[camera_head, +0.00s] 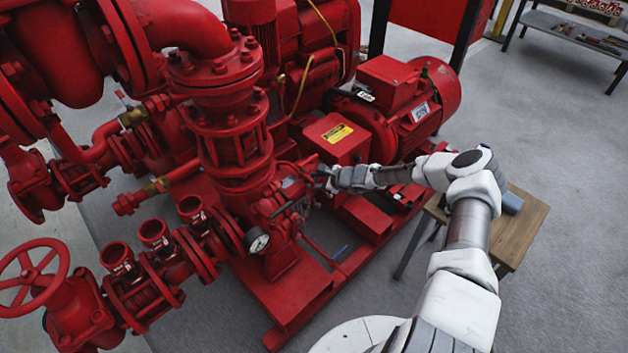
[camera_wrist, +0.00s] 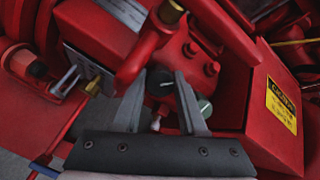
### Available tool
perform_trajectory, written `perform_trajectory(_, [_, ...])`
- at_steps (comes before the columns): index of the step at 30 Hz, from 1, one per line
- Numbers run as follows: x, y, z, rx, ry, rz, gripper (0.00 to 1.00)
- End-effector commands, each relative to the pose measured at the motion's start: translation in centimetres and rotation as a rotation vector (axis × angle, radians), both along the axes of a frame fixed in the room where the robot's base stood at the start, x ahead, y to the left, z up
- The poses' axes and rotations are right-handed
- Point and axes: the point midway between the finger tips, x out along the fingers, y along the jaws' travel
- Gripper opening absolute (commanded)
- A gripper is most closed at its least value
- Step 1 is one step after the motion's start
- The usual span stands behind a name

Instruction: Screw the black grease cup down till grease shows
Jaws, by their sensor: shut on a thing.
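In the head view my gripper (camera_head: 325,179) reaches in from the right to the side of the red pump (camera_head: 252,205), and the cup cannot be made out there. No grease can be made out around the cup. A greenish round cap (camera_wrist: 205,107) is beside the right finger.
Red pipework and bolts crowd the gripper. A red box with a yellow caution label (camera_wrist: 284,106) is on the right.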

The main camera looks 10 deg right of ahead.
Motion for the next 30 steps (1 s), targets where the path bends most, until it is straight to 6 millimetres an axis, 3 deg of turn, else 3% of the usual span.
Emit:
perform_trajectory(6, [0.0,0.0,0.0,-0.001,0.000,0.000,0.00])
perform_trajectory(7, [0.0,0.0,0.0,-0.001,0.000,0.000,0.43])
perform_trajectory(12, [0.0,0.0,0.0,-0.001,-0.001,0.001,0.71])
perform_trajectory(23, [-0.2,-0.3,0.3,-0.002,-0.001,0.000,0.71])
perform_trajectory(30, [-2.4,-2.1,2.8,0.000,0.000,-0.001,0.71])
